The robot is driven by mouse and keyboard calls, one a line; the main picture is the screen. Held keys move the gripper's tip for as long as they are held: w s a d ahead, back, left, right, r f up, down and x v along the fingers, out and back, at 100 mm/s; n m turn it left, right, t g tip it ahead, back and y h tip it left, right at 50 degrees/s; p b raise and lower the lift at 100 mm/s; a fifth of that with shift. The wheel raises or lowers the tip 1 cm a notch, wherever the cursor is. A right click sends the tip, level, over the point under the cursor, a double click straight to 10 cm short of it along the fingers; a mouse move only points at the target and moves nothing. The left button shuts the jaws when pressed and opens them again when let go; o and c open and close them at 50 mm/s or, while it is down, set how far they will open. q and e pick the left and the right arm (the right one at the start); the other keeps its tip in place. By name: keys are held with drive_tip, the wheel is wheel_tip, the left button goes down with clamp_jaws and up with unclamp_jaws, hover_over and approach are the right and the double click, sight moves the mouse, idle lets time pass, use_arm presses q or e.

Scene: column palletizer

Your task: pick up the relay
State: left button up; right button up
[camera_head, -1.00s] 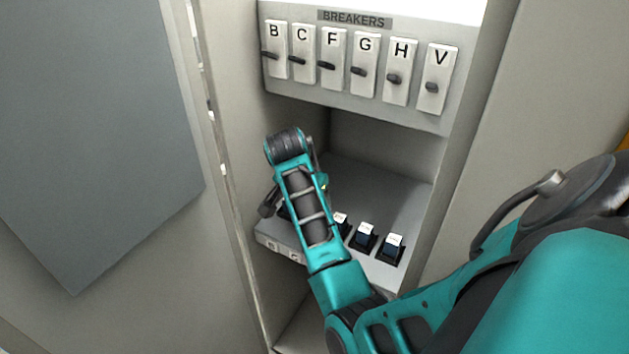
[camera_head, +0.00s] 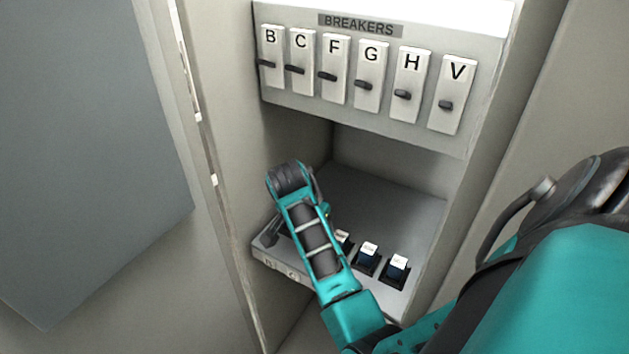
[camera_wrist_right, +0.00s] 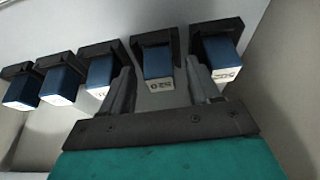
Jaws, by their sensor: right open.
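Several blue relays with white labels sit in black sockets in a row on the cabinet shelf. In the right wrist view one relay (camera_wrist_right: 158,66) shows between the fingertips of my right gripper (camera_wrist_right: 158,72), which is open. I cannot tell whether the fingers are level with it or short of it. Another relay (camera_wrist_right: 222,58) is just right of the right finger, and one (camera_wrist_right: 100,72) is just left of the left finger. My left gripper is out of view.
A breaker panel (camera_head: 385,112) with lettered switches hangs above the shelf (camera_head: 385,205). The cabinet's side walls stand close on both sides. A grey panel (camera_head: 90,150) is at the left. The shelf behind the relays is clear.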

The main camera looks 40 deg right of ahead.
drive_tip(key=c, duration=1.1)
drive_tip(key=shift+r, duration=0.15)
wheel_tip(320, 180, up, 10)
drive_tip(key=shift+f, duration=0.1)
